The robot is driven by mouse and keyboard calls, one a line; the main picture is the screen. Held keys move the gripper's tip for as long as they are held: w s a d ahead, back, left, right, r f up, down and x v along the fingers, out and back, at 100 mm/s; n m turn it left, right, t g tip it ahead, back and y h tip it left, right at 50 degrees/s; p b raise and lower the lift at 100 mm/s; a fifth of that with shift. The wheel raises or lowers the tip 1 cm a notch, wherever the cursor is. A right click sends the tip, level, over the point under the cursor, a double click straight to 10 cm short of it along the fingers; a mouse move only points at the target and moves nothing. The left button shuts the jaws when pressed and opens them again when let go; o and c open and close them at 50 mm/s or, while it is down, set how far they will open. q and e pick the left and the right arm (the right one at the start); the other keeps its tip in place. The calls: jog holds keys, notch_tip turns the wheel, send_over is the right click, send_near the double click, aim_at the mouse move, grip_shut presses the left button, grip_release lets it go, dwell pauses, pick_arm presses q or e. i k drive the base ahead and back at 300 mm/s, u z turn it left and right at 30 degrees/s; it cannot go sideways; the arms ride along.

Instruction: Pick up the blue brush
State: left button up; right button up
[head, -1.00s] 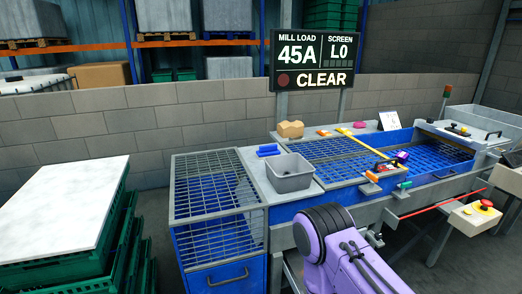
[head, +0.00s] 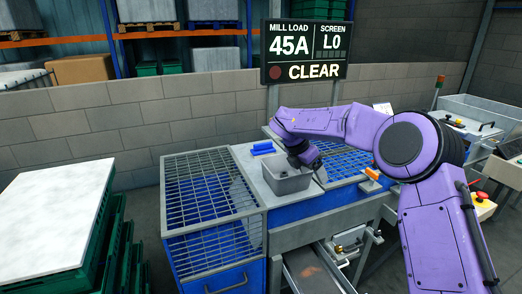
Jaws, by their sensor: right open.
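Blue items (head: 262,148) lie on the grey ledge behind the grey tub (head: 286,184); they are too small to tell whether one is the brush. My right arm reaches in from the right and bends down at the tub. My right gripper (head: 312,169) is at the tub's right rim, open, its fingers small and dark. Whether its tips are inside or beside the tub is hard to see. My left gripper is out of view.
A blue bin with a mesh top (head: 210,183) stands left of the tub. An orange item (head: 372,173) lies on the frame to the right. An open drawer (head: 312,272) is below. A white-topped crate stack (head: 52,215) stands at left.

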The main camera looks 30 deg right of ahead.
aim_at(259, 150)
jog(key=i, duration=1.2)
